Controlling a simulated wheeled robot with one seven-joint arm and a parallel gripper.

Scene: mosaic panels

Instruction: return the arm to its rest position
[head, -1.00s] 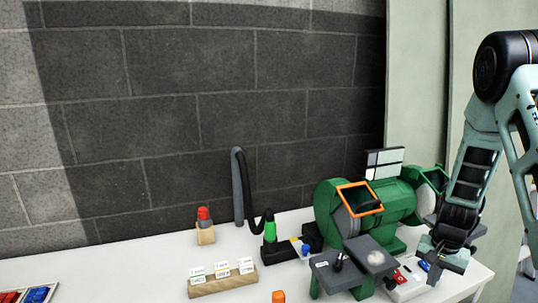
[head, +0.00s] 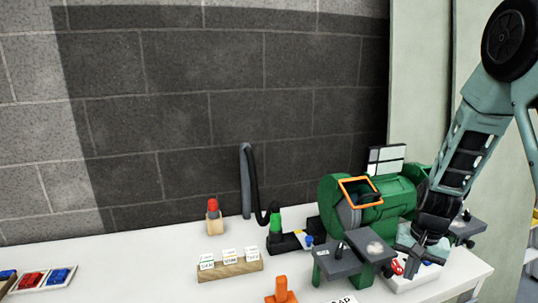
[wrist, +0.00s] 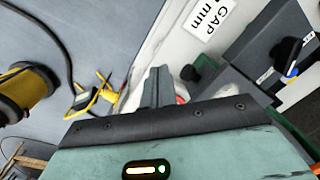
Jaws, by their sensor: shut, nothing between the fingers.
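My arm comes in from the right edge of the head view, bent at a black round joint, with its lower link slanting down to the left. My gripper (head: 408,264) hangs at its end, just right of the green bench grinder (head: 385,210) and over a white tray (head: 427,277). In the wrist view the narrow grey fingers (wrist: 158,88) are together with nothing held. Whether they touch anything below cannot be told.
The grinder's dark tool rests (head: 341,265) stand left of my gripper. A wooden card holder (head: 230,266), an orange piece (head: 281,290) and a red-topped block (head: 213,217) stand on the white bench. The wrist view shows a yellow-and-black object (wrist: 25,92) and cables.

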